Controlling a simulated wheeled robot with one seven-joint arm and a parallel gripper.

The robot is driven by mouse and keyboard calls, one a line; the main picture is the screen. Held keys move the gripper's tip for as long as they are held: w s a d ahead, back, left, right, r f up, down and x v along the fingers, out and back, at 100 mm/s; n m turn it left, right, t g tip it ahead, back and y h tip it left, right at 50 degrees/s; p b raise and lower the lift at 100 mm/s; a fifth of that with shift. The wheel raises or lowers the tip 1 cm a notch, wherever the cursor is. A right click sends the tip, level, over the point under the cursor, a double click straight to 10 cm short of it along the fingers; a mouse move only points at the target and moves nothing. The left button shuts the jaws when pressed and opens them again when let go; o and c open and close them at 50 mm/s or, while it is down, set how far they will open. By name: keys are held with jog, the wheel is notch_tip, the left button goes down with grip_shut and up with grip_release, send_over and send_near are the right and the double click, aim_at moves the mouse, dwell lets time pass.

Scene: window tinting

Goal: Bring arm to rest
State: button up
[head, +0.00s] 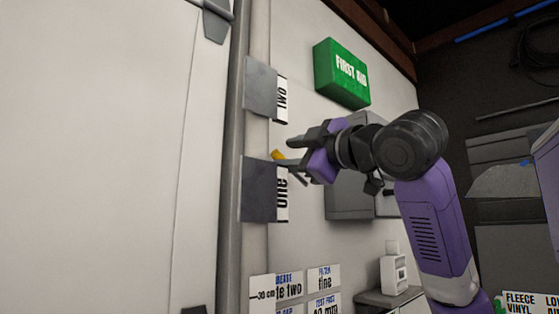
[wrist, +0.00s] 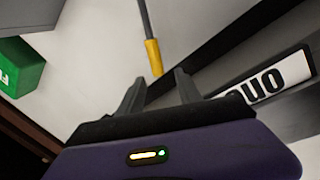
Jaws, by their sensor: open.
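My purple arm (head: 432,225) reaches in from the right and bends over towards the wall. My gripper (head: 291,160) is open in front of the wall, near the upper edge of the dark plate with the label "ONE" (head: 259,190). In the wrist view my gripper (wrist: 158,88) has its two dark fingers apart with nothing between them. A thin grey rod with a yellow end (wrist: 152,56) shows just beyond the fingertips. In the head view only a small yellow bit (head: 278,155) shows beside the fingers; I cannot tell if they touch.
A plate labelled "TWO" (head: 261,88) is above. A green first aid box (head: 341,74) hangs on the wall; a grey cabinet (head: 345,200) is behind my arm. Printed cards (head: 290,285) are below. A large pale panel (head: 100,150) fills the left.

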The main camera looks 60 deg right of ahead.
jog(key=shift+v, duration=1.05)
